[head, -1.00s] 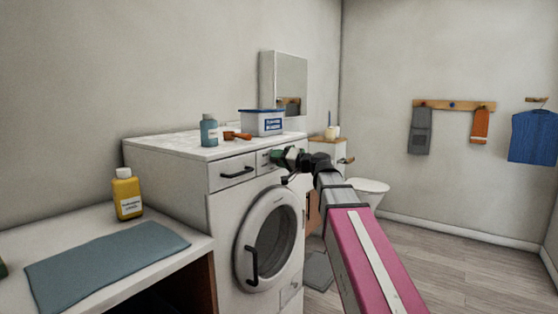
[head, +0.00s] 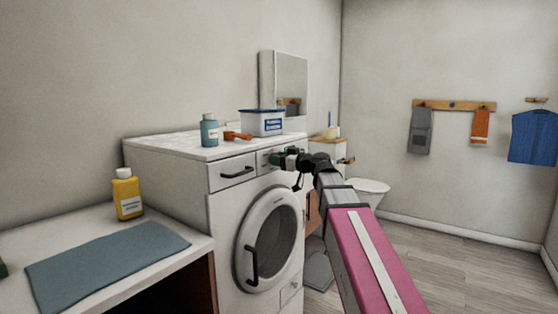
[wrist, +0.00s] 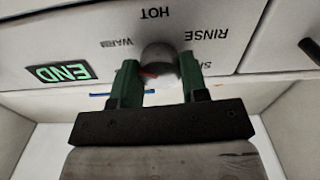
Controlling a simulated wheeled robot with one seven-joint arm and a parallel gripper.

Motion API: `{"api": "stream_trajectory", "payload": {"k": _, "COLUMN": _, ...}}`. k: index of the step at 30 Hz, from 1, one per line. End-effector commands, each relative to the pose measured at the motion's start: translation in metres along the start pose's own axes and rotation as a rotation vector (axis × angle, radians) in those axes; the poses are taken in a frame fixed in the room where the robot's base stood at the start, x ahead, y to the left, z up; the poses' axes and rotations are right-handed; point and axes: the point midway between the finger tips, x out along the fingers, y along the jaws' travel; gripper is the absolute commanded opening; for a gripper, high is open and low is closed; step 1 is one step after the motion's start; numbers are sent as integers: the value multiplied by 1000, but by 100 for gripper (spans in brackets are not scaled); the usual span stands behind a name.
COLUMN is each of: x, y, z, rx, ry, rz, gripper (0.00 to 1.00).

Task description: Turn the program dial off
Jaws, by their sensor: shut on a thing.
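The grey program dial (wrist: 159,58) is on the white washer's control panel (wrist: 110,22), seen upside down in the wrist view. The labels HOT, WARM and RINSE surround it, and another label is partly hidden by a finger. A small red mark shows at its lower left. My gripper (wrist: 160,72) has one green finger on each side of the dial and is shut on it. In the head view, my gripper (head: 279,159) is at the front panel of the white washing machine (head: 222,225), and the dial is hidden there.
A lit green END display (wrist: 61,72) is beside the dial. A blue bottle (head: 209,132), an orange scoop (head: 238,136) and a white box with a blue lid (head: 264,122) stand on the washer top. A yellow bottle (head: 127,195) stands on the left counter. Floor at right is clear.

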Motion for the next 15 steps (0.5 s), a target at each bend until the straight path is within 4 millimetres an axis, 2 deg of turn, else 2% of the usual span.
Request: {"api": "stream_trajectory", "payload": {"k": 15, "x": -1, "y": -2, "z": 2, "rx": -493, "ry": -5, "rz": -3, "gripper": 17}}
